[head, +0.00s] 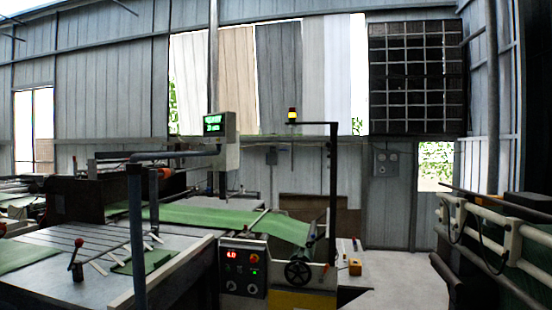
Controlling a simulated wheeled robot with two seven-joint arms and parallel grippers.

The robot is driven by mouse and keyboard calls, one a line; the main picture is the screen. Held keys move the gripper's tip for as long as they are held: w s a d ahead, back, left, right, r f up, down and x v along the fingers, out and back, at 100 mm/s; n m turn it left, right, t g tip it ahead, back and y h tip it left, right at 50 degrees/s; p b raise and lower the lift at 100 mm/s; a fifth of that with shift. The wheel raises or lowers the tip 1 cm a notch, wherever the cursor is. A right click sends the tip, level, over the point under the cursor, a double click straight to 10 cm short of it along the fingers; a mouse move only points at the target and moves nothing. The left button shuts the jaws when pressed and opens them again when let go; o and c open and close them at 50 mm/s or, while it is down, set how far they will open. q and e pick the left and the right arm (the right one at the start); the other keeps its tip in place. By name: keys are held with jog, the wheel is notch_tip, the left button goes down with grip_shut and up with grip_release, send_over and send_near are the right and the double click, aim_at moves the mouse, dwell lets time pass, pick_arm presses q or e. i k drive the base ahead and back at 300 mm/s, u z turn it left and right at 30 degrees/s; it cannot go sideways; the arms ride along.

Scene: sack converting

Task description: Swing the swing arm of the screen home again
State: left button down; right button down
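The screen (222,127) is a pale box with green digits on a dark display, left of centre in the head view. A blue-grey horizontal swing arm (175,155) runs from the top of an upright blue-grey post (137,240) rightward to just below the screen. The arm reaches across in front of the machine. How the arm joins the screen is too small to tell. Neither of my grippers is in view.
A machine with a green sheet (235,220) and a control panel (243,268) fills the middle. A metal table (70,285) with a red-knobbed lever (78,243) is at lower left. A black frame post (334,190) stands right of centre.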

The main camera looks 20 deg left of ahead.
aim_at(135, 158)
jog(key=u, duration=0.05)
jog(key=i, duration=2.4)
jog(key=u, duration=0.65)
